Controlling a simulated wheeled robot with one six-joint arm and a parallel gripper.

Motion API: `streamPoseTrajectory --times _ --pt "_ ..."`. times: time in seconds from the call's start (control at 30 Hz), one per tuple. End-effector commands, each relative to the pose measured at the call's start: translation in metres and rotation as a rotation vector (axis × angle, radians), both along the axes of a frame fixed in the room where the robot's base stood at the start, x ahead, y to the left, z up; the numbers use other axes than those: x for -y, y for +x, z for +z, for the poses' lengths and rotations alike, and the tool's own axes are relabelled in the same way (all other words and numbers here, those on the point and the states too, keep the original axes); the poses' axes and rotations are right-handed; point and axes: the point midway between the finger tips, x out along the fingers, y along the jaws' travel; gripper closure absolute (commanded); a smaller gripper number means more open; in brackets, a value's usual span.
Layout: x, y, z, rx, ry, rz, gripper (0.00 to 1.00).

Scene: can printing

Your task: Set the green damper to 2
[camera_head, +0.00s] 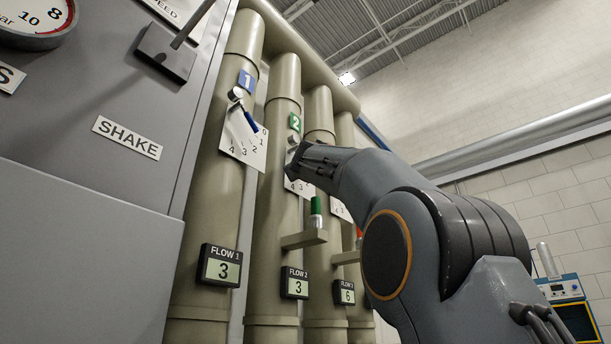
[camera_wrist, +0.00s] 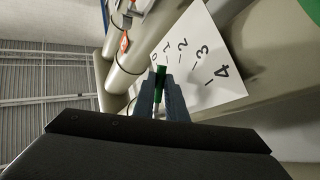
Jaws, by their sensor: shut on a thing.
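The green damper's handle (camera_wrist: 160,76) shows in the wrist view, near the 0 and 1 end of its white scale plate (camera_wrist: 206,75). I cannot tell its exact reading from this angle. My gripper (camera_wrist: 161,84) is shut on this handle, one finger on each side. In the head view, my gripper (camera_head: 292,172) covers most of the green damper, below the green "2" label (camera_head: 295,122). Part of its plate (camera_head: 300,188) shows there. The FLOW 2 display (camera_head: 295,284) on the same pipe reads 3.
The blue damper (camera_head: 250,122) is on the pipe to the left. A green-topped piece (camera_head: 316,206) stands on a ledge (camera_head: 304,240) below my gripper. The FLOW 1 display (camera_head: 221,266) reads 3, and FLOW 3 (camera_head: 345,292) reads 6. A grey machine panel (camera_head: 90,130) is at left.

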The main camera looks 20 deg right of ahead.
Motion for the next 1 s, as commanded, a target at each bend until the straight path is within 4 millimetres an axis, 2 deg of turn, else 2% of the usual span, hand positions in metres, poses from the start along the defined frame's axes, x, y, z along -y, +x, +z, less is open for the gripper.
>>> streamPoseTrajectory --times 0.57,0.6,0.7,1.0 --pt "0.0006 0.0004 0.0012 0.011 -0.018 0.001 1.00" --pt "0.0006 0.0004 0.0012 0.011 -0.018 0.001 0.85" --pt "0.0006 0.0004 0.0012 0.010 -0.017 0.001 0.70" --pt "0.0007 0.0001 0.0005 0.011 -0.017 0.000 0.70"
